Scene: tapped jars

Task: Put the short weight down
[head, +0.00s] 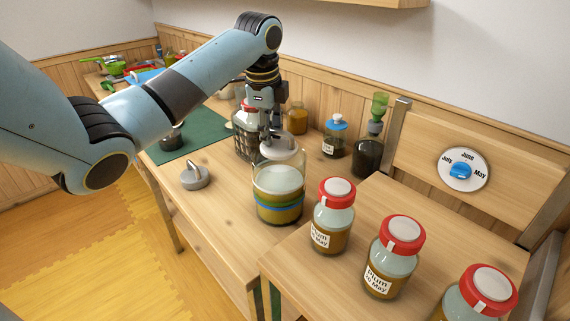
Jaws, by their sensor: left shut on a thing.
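My left gripper (268,136) points down and is shut on the short weight (281,150), a pale round disc. The weight is at the mouth of a wide glass jar (278,192) with yellow-brown and green contents and a blue band. I cannot tell whether it touches the jar. The fingers hide the weight's handle. A grey disc weight with a knob (195,178) stands on the wooden table to the left of the jar. My right gripper is not in view.
Several red-lidded plum jars (333,216) stand on the raised wooden surface at right. A wire basket (248,143), a blue-lidded jar (334,137) and a dark bottle (367,158) stand behind. The table in front of the grey weight is clear. A month dial (463,169) is on the backboard.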

